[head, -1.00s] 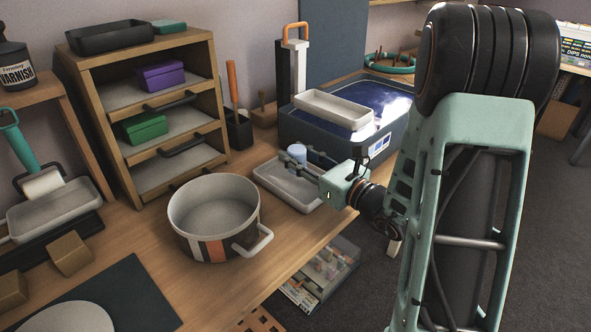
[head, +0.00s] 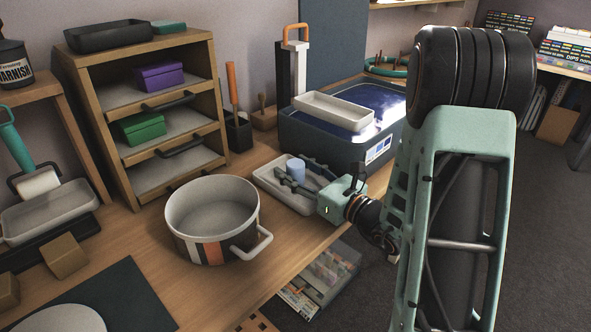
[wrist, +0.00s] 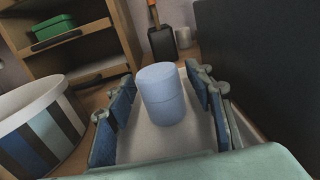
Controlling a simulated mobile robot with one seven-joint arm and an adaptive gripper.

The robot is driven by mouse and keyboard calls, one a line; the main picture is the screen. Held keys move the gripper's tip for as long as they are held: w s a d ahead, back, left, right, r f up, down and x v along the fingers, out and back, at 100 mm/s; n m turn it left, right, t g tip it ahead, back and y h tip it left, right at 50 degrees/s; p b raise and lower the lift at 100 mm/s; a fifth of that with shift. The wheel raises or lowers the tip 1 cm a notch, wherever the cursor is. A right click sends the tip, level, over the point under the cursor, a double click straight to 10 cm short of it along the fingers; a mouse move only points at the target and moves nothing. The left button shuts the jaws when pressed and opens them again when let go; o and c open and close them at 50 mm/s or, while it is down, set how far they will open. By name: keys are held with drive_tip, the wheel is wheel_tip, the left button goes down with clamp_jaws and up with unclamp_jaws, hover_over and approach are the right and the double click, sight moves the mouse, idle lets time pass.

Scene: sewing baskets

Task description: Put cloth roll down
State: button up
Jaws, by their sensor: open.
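The cloth roll, a light blue upright cylinder (head: 296,168), stands in a shallow pale tray (head: 267,179) near the table's right edge. My gripper (head: 299,172) is open, with its dark fingers spread on either side of the roll. In the wrist view the roll (wrist: 162,96) stands upright on the tray floor (wrist: 150,142), between the blue-padded fingers of my gripper (wrist: 158,112). A gap shows between the roll and each finger. The near part of the tray is hidden by my gripper.
A striped pot (head: 211,218) with a handle stands left of the tray. A dark blue bin (head: 335,140) with a pale tray (head: 333,110) on top stands behind. A wooden shelf unit (head: 130,130) is at the back left.

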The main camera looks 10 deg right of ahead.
drive_tip(key=shift+r, duration=0.3)
drive_tip(key=p+v, duration=0.1)
drive_tip(key=v, duration=1.1)
drive_tip(key=shift+f+p, duration=0.2)
drive_tip(key=shift+p, duration=0.2)
